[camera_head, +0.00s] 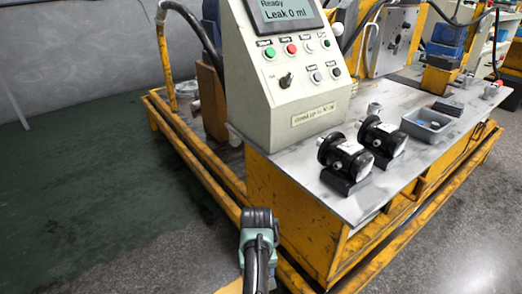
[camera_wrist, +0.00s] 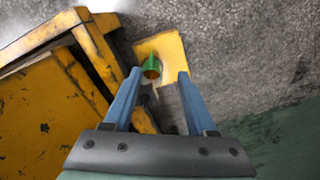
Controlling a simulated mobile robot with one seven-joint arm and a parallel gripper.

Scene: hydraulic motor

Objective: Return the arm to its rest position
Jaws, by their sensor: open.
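My gripper (camera_wrist: 159,73) shows in the wrist view with its two blue fingers spread apart and nothing held between them. In the head view my arm's grey-green end (camera_head: 258,228) is low in the middle, in front of the yellow bench frame's near corner. The fingers cannot be made out there. Two black motors, one nearer (camera_head: 345,160) and one behind it (camera_head: 382,136), lie on the bench top, apart from my arm.
The grey control box (camera_head: 290,95) stands on the bench top (camera_head: 385,195), its display reading "Ready" and "Leak 0 ml". A grey tray (camera_head: 427,124) lies farther right. The yellow bench frame (camera_wrist: 45,105) is close on the left in the wrist view. Floor (camera_head: 100,220) at left is clear.

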